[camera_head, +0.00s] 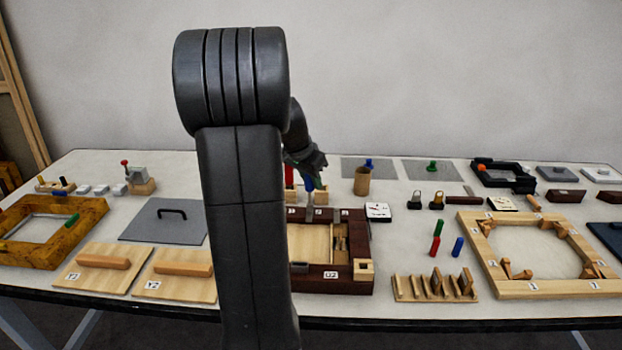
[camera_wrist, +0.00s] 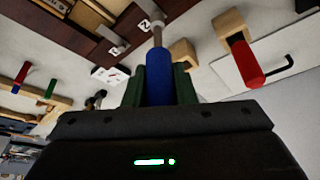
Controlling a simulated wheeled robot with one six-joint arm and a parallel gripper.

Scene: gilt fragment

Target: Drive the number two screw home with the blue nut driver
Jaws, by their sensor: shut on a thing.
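My gripper (camera_wrist: 158,88) is shut on the blue handle of the nut driver (camera_wrist: 159,72). In the head view the blue handle (camera_head: 309,185) shows below my gripper (camera_head: 307,172), its grey shaft pointing down to the back rail of a dark wood frame (camera_head: 345,284). In the wrist view the shaft reaches a grey cylindrical end beside a white number label (camera_wrist: 145,26), which seems to read 2. The number two screw itself is hidden, so I cannot tell whether the driver sits on it. Another grey cylinder (camera_wrist: 112,38) stands at the neighbouring label.
A red-handled driver (camera_wrist: 244,62) stands in a wooden block close by; an empty-looking wooden block (camera_wrist: 183,51) is between. A white dial box (camera_head: 378,211) lies right of the frame. My arm hides the frame's left part.

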